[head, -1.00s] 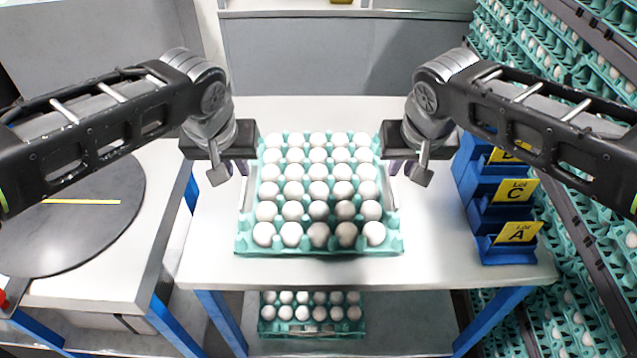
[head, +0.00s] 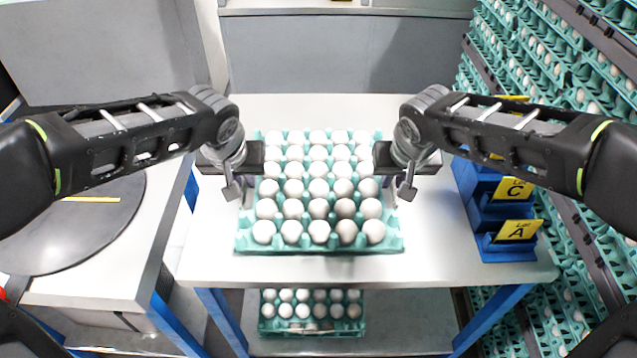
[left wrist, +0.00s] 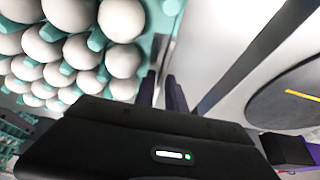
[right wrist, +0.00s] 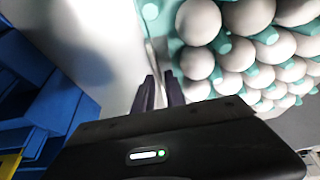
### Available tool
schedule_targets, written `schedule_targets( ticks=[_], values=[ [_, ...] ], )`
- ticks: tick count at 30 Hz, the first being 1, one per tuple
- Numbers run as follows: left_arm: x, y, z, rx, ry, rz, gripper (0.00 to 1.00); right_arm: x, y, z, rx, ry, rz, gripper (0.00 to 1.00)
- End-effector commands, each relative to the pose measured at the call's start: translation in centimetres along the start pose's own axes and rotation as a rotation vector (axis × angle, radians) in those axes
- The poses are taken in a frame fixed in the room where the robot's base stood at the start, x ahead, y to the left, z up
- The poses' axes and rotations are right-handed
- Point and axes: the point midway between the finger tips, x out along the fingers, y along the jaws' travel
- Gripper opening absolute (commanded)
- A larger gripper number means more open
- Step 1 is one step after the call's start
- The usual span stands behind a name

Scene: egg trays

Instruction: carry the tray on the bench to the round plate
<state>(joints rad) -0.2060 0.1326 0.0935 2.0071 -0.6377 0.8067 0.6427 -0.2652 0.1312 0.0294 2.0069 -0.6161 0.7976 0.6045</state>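The turquoise tray (head: 320,247) full of white and a few brownish eggs lies flat on the white bench (head: 440,240). The round plate (head: 90,235) is a dark grey disc with a yellow stripe, on the table at the left. My left gripper (head: 246,190) is at the tray's left side; its two fingers (left wrist: 162,92) stand apart with the tray's thin side edge between them. My right gripper (head: 391,188) is at the right side; its fingers (right wrist: 158,92) are also apart around the edge there. Whether any finger touches the edge is unclear.
Blue holders (head: 497,222) with yellow lot cards stand at the bench's right. Racks of egg trays (head: 570,90) rise behind them. Another egg tray (head: 312,327) sits on a shelf below. A gap separates the bench from the left table (head: 130,270).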

Motion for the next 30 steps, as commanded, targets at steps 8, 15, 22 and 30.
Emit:
schedule_targets(
  ticks=[8,15,22,30],
  values=[
    [-0.03,0.0,-0.01,0.0,0.0,0.0,0.0,-0.03,0.0,-0.01,0.0,0.0,0.0,0.0],
    [-0.05,-0.01,-0.02,0.0,0.001,0.0,0.0,-0.04,0.0,-0.01,0.0,0.0,0.0,0.0],
    [-0.06,0.0,-0.03,0.0,0.001,0.0,0.0,-0.05,0.0,-0.02,0.0,0.001,0.0,0.0],
    [-0.07,0.0,-0.04,0.0,0.001,0.0,0.0,-0.06,0.0,-0.03,0.0,0.001,0.0,0.0]
  ],
)
